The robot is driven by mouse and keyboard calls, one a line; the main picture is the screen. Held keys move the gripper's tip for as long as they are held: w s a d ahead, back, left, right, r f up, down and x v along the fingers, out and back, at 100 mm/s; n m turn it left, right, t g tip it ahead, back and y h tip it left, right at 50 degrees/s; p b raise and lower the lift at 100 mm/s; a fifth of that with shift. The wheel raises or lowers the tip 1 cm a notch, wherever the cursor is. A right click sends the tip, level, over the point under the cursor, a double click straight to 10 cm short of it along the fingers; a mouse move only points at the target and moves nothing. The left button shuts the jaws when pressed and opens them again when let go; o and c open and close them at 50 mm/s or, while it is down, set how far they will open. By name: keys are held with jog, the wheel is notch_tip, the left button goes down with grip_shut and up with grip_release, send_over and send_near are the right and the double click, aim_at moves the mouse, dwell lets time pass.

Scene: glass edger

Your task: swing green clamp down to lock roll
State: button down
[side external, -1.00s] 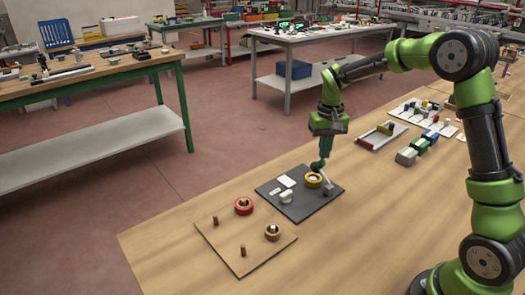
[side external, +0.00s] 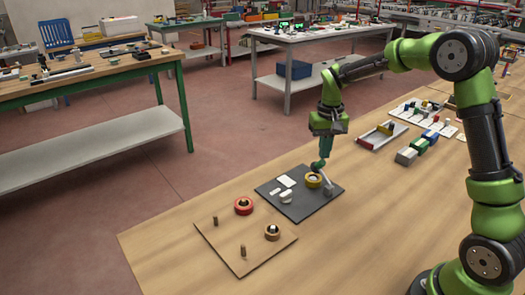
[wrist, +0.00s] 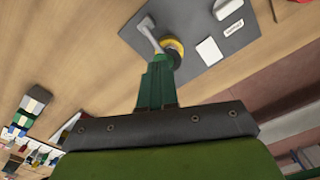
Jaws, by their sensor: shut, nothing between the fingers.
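A yellow roll (side external: 313,181) sits on the dark grey board (side external: 300,209) on the wooden table. In the wrist view the yellow roll (wrist: 174,48) is partly covered by my gripper and a green piece. A light grey lever-like part (wrist: 147,31) stands beside the roll; it also shows in the side view (side external: 333,190). My gripper (side external: 319,165) points down at the roll, shut and empty, its tip at or just above it. In the wrist view my gripper (wrist: 160,72) hides where it meets the parts. I cannot clearly separate the green clamp from my green fingers, nor tell its angle.
White pieces (side external: 287,181) lie on the dark board. A brown board (side external: 222,238) in front carries pegs, a red roll (side external: 243,206) and a tan roll (side external: 272,232). Coloured blocks (side external: 412,150) and a tray lie farther back right. The table's left front is bare.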

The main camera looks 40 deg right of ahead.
aim_at(323, 165)
jog(key=shift+w+f, duration=0.1)
jog(key=shift+f, duration=0.15)
jog(key=shift+f, duration=0.9)
jog(key=shift+w+r, duration=0.15)
jog(key=shift+r, duration=3.5)
jog(key=shift+f, duration=0.3)
jog(key=shift+s+a+f, duration=0.3)
jog(key=shift+s+a, duration=0.05)
jog(key=shift+s, duration=0.15)
jog(key=s+a+r+n+t+y, duration=0.1)
jog(key=s+a+r+t, duration=0.2)
jog(key=s+a, duration=0.3)
jog(key=s+a+r+n+t+y, duration=0.1)
jog(key=s+a+r+t, duration=0.3)
jog(key=s, duration=0.9)
jog(key=a+r, duration=0.1)
jog(key=a, duration=0.1)
jog(key=shift+s+a+r, duration=0.3)
